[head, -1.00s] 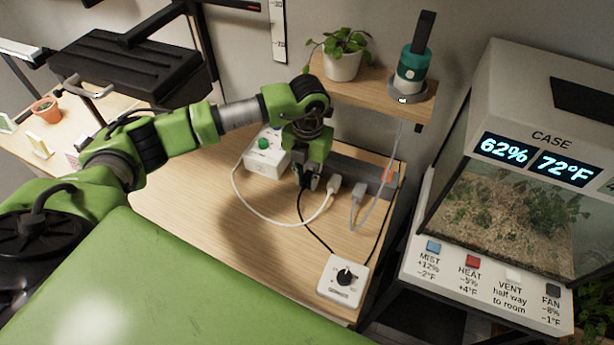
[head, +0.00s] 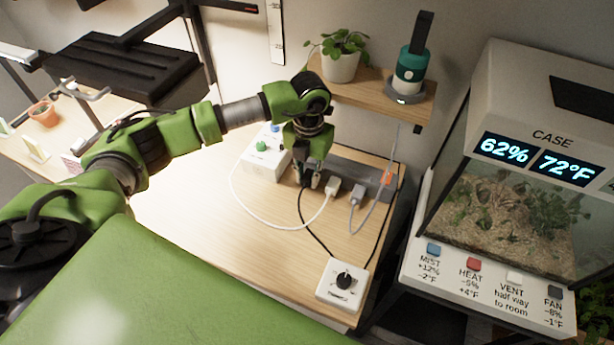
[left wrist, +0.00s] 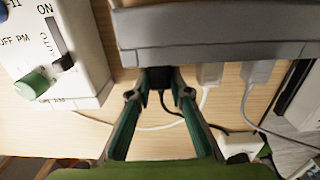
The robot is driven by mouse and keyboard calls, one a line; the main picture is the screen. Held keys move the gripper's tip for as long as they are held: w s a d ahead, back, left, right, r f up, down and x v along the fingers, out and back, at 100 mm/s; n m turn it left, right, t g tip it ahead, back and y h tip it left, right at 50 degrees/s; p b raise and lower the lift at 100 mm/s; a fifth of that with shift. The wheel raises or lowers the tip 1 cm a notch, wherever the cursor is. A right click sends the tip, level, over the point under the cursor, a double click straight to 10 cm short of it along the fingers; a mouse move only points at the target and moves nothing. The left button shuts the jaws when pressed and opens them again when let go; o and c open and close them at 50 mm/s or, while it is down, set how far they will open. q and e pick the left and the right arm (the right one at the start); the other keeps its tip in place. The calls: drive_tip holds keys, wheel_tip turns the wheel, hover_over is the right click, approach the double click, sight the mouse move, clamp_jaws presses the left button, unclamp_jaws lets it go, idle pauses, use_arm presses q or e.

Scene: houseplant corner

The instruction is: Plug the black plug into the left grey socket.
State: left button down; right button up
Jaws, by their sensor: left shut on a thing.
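The grey socket strip (head: 350,176) lies along the back of the wooden desk; it also shows across the top of the left wrist view (left wrist: 215,38). My left gripper (head: 308,180) is at the strip's left end, its fingers pointing down. In the left wrist view, its two fingers (left wrist: 159,94) are shut on the black plug (left wrist: 158,77), which meets the strip's near edge. How deep it sits is hidden, and so is the left socket. The black cord (head: 313,230) runs from the plug toward the front. My right gripper is out of view.
A white plug (head: 333,187) and a grey plug (head: 357,193) sit at the strip to the right of my gripper. A white timer box (head: 265,155) stands close at left. A white dial box (head: 342,284) is at the front right. A shelf (head: 375,92) overhangs behind.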

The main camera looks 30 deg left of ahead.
use_arm(q)
drive_tip(key=c, duration=1.8)
unclamp_jaws()
drive_tip(key=shift+s, duration=0.1)
